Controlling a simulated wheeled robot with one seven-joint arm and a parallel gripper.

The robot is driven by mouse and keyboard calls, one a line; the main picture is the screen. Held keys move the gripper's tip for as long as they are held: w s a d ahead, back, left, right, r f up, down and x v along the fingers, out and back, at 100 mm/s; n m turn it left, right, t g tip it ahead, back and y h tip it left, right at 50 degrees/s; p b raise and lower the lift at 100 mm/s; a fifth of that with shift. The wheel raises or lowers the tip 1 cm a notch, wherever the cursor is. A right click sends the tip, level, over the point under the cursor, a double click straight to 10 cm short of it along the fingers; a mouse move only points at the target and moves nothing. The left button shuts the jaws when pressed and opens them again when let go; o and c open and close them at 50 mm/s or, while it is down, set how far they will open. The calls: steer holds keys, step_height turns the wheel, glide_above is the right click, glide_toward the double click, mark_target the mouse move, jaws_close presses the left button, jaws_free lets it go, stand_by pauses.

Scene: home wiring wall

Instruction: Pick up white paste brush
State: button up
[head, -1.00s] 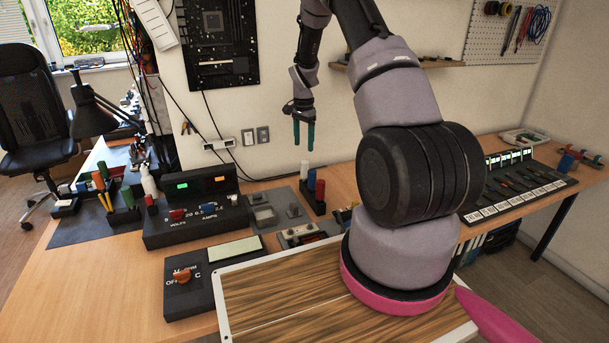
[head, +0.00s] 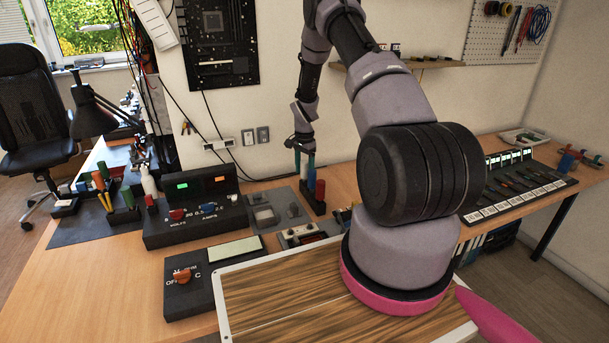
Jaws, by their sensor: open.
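The white paste brush (head: 304,174) stands upright in a small dark holder (head: 315,208) near the back of the bench, with a blue and a red one (head: 320,189) in front of it. My gripper (head: 304,164) points straight down over the white brush. Its teal fingers are open and appear to be on either side of the brush's top. Whether they touch it cannot be told. The lower part of the brush is hidden by the holder and the neighbouring pieces.
A meter box (head: 195,218) with lit displays stands to the left of the holder, and a dark panel with a knob (head: 293,211) stands close by. A tool tray (head: 520,183) lies to the right.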

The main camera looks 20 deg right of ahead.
jaws_close()
step_height(320, 180, up, 10)
stand_by(0.6)
